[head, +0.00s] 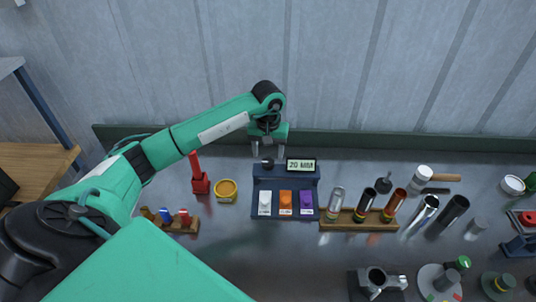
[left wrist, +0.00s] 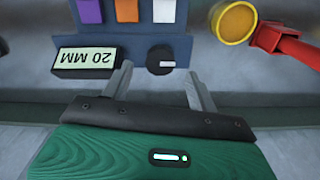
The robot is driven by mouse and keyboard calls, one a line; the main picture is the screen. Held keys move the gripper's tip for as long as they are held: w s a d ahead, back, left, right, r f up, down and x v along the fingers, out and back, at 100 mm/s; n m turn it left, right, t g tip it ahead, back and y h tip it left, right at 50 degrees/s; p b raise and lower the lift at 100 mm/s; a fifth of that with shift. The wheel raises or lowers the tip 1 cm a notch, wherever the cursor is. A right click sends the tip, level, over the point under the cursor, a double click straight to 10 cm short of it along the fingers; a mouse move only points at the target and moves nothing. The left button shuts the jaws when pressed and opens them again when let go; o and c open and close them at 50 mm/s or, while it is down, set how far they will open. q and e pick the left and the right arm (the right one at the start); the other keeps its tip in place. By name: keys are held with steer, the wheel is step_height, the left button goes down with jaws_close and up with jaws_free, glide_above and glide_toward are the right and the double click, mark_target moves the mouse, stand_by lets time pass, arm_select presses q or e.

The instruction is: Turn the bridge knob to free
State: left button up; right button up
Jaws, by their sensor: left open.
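The dark blue bridge console (head: 285,180) stands on the bench with a small display (head: 301,165) reading 20 MM at its upper right. A round black knob (head: 267,163) sits at its upper left; in the left wrist view the knob (left wrist: 160,60) shows a short white mark pointing to the right of that picture. My left gripper (head: 268,156) is open, with its fingers pointing down toward the knob. In the left wrist view its fingertips (left wrist: 159,70) lie to either side of the knob, apart from it. My right gripper is not in view.
White (head: 265,203), orange (head: 286,203) and purple (head: 306,203) blocks sit along the console's front. A red stand (head: 200,178) and yellow-rimmed round dish (head: 226,190) are to the left. A wooden rack (head: 358,222) with several tubes stands close on the right.

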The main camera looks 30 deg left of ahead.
mark_target(268, 161)
arm_select(q)
steer(key=shift+f+p, duration=0.4)
steer(key=shift+f, duration=1.2)
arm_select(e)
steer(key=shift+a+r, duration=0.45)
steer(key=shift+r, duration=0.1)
